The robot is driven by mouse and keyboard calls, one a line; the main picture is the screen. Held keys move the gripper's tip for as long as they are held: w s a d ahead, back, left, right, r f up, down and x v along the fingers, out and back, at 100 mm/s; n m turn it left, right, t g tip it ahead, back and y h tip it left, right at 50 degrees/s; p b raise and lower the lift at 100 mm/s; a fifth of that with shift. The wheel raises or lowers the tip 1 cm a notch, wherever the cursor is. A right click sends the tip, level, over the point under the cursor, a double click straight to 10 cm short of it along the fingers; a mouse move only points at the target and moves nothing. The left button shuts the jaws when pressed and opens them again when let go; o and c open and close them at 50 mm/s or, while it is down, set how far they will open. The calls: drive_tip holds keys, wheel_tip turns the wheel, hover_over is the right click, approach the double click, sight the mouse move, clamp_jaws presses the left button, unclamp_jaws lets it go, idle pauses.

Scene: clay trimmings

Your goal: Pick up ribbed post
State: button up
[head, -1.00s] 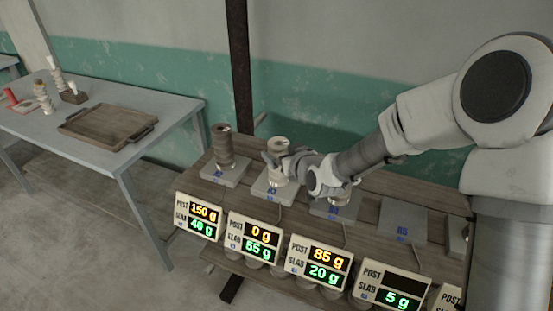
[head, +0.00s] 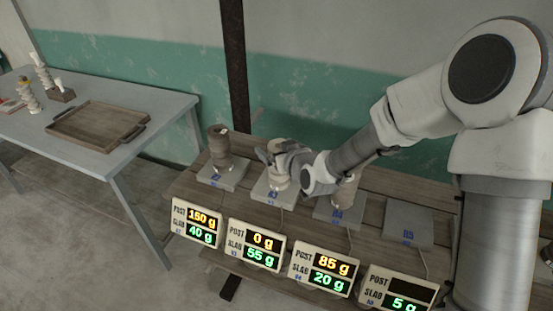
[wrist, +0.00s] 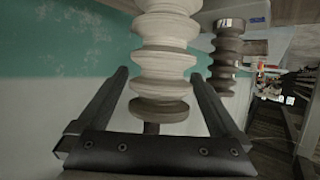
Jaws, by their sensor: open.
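A cream ribbed post (head: 279,183) stands on the second slab from the left in the head view, partly hidden behind my gripper (head: 274,158). In the wrist view the pale ribbed post (wrist: 164,62) fills the middle, between the two fingers of my gripper (wrist: 160,78). The fingers are open, one on each side of the post, with gaps visible. A darker brown ribbed post (head: 220,148) stands on the leftmost slab; it also shows in the wrist view (wrist: 226,58), right of the pale post. Another post (head: 345,192) on the third slab is partly hidden by my arm.
The slabs sit on a wooden bench with display boxes (head: 254,244) along its front. The fourth slab (head: 406,224) is bare. A grey table (head: 95,160) at left carries a wooden tray (head: 70,128) and a spiral pale post (head: 28,95). A dark pole (head: 234,70) rises behind the bench.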

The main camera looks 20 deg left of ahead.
drive_tip(key=shift+w+a+f, duration=0.25)
drive_tip(key=shift+w+a, duration=0.1)
drive_tip(key=shift+w, duration=0.05)
clamp_jaws()
drive_tip(key=shift+r, duration=0.15)
